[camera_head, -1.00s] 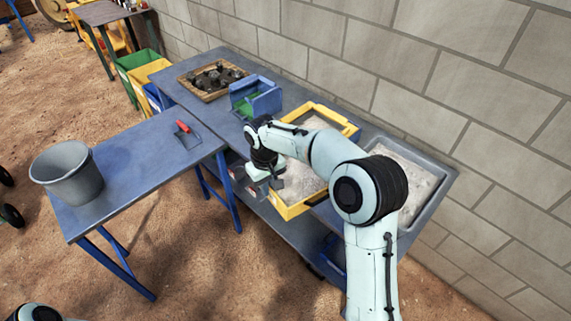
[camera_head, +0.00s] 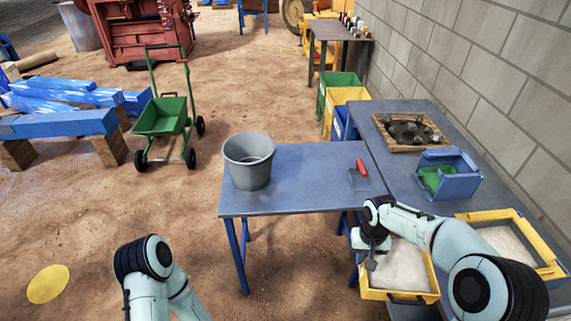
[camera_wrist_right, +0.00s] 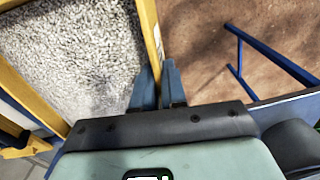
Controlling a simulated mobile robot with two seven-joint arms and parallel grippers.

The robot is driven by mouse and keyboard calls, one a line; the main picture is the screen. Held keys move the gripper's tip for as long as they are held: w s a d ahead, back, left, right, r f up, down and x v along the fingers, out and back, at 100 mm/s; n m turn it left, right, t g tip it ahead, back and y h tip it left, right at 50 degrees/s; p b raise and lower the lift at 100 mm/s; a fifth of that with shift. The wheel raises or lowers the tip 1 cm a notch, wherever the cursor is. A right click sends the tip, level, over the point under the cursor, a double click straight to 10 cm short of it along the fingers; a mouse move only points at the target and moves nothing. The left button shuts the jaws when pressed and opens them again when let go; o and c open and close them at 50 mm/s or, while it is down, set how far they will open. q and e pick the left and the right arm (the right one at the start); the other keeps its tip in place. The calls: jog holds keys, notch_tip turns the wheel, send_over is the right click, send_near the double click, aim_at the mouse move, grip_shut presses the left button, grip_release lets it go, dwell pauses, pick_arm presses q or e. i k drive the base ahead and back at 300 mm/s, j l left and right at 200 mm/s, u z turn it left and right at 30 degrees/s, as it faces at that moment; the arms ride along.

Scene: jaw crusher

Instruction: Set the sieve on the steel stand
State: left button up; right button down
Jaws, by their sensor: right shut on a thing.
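The sieve (camera_head: 400,272), a yellow-framed tray full of pale grey grit, is at the lower right of the head view. My right gripper (camera_head: 371,263) is at its left rim. In the right wrist view the two fingers (camera_wrist_right: 157,82) are on either side of the yellow rim (camera_wrist_right: 149,35), shut on it. The sieve looks level, by the bench's near edge; whether it touches anything below is unclear. I cannot surely identify the steel stand. A grey-topped table (camera_head: 300,195) with blue legs stands left of the sieve. My left gripper is out of view.
The table holds a grey bucket (camera_head: 248,162) and a red-handled trowel (camera_head: 360,178). The bench (camera_head: 410,180) holds a blue box (camera_head: 447,174), a wooden tray (camera_head: 385,121) and another yellow-framed tray (camera_head: 548,262). A block wall closes the right; a green cart (camera_head: 163,117) stands left.

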aim_at(307, 177)
jog(key=i+u, duration=0.25)
jog(key=i, duration=0.2)
jog(key=i+l+u, duration=0.1)
jog(key=i+u, duration=0.15)
jog(key=i, duration=0.2)
jog(key=i+l+u, duration=0.25)
jog(key=i, duration=0.2)
jog(key=j, duration=0.1)
